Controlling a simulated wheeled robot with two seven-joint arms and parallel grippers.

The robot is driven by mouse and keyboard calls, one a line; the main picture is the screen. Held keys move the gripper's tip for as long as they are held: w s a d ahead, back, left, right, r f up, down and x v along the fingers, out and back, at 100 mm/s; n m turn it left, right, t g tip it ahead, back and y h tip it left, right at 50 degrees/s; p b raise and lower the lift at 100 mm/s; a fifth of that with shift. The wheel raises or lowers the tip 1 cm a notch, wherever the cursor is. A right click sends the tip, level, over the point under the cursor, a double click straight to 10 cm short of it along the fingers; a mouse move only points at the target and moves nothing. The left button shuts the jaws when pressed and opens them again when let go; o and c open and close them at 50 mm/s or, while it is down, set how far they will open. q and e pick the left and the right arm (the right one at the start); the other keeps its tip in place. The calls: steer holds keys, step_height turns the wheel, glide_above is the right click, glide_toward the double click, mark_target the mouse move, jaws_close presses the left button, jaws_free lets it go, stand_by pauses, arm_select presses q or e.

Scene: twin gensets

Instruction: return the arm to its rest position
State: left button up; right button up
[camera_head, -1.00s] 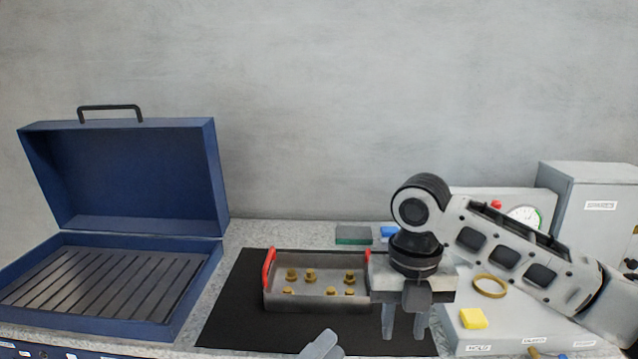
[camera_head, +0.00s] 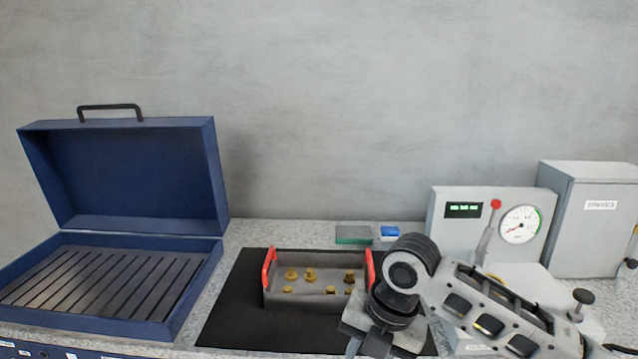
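My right arm comes in from the right, and its gripper (camera_head: 376,344) is at the bottom edge of the head view. It hangs over the right part of the black mat (camera_head: 238,312), in front of the tray's right end. Its fingertips are cut off by the frame edge, so I cannot tell how far apart they are. I see nothing held in the visible part. The grey tray (camera_head: 310,301) with red handles holds several brass fittings (camera_head: 310,275), and my wrist hides its right front corner. My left gripper is not in view.
An open blue case (camera_head: 213,180) with a slatted floor stands at the left. A panel with a dial gauge (camera_head: 519,224) and a grey cabinet (camera_head: 595,225) stand at the back right.

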steer(key=s+a+f+m+t+y, duration=0.2)
steer(key=a+f+m, duration=0.1)
steer(key=f+m, duration=0.25)
steer(key=s+a+f+m+t+y, duration=0.2)
steer(key=s+a+f+m+y, duration=0.1)
steer(key=f+m, duration=0.3)
steer(key=s+d+f+m+t+h, duration=0.2)
steer(key=s+d+m, duration=0.4)
steer(key=m, duration=0.3)
steer(key=s+d+f+m+t+h, duration=0.2)
steer(key=s+d+f+m+t, duration=0.1)
steer(key=d+m, duration=0.4)
steer(key=s+f+m, duration=0.1)
steer(key=s, duration=0.1)
steer(key=shift+s+d+f+m+t, duration=0.2)
steer(key=shift+s+f+m+t, duration=0.1)
steer(key=shift+s+m, duration=0.1)
